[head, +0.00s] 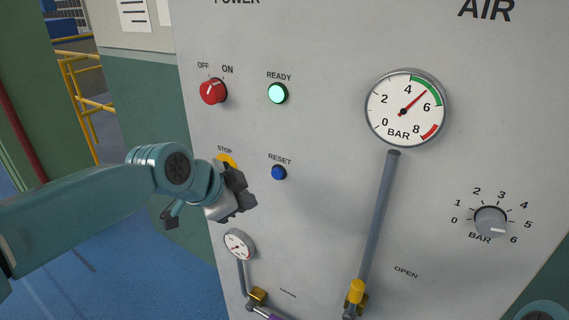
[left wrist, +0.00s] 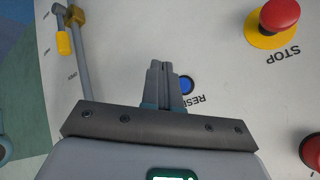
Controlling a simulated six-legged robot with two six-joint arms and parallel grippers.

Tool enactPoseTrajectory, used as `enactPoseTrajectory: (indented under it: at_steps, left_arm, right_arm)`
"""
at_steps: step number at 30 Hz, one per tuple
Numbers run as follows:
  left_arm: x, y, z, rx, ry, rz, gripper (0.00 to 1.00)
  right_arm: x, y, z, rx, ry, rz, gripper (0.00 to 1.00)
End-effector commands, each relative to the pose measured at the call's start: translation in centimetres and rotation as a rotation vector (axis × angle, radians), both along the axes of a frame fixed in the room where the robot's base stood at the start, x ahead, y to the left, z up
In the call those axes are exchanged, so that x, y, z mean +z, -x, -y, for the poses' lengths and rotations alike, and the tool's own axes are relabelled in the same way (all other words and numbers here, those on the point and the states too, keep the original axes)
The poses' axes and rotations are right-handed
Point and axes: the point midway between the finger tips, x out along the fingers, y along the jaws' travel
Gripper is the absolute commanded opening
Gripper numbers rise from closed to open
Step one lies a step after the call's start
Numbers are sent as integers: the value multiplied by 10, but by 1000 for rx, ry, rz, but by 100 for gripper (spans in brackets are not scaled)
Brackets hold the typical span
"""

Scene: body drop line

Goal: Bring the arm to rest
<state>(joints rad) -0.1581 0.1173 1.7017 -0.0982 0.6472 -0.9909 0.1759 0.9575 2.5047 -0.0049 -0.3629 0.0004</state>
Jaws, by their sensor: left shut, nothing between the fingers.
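My left arm reaches in from the left in the head view. Its gripper (head: 243,194) is shut and empty in front of the grey panel (head: 320,220), left of and below the blue RESET button (head: 279,172). In the left wrist view the closed fingers (left wrist: 163,68) show beside the blue RESET button (left wrist: 185,85); I cannot tell the exact gap. The STOP button is mostly hidden behind my left wrist in the head view, but its red cap (left wrist: 280,14) shows in the left wrist view. My right gripper is not in view.
The red OFF/ON switch (head: 213,92) and lit green READY lamp (head: 278,94) are above. The large gauge (head: 405,108) reads about 5 bar. A regulator knob (head: 490,221), small gauge (head: 239,244) and yellow valve handle (head: 356,291) also stand on the panel. Blue floor (head: 100,270) lies left.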

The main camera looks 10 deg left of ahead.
Motion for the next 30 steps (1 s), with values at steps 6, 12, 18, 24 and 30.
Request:
enactPoseTrajectory:
  at_steps: [6, 12, 18, 24, 30]
  left_arm:
    - [-124, -5, 16, 144, 109, -209, 0]
    - [-286, 45, 32, 419, 263, -500, 0]
    - [-404, 148, 44, 744, 383, -778, 0]
    - [-449, 230, 53, 983, 441, -943, 0]
    - [-455, 249, 55, 1045, 453, -976, 0]
  right_arm:
    - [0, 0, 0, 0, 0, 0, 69]
    - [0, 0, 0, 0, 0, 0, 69]
    - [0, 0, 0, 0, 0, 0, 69]
    - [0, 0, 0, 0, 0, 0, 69]
    - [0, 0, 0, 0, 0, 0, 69]
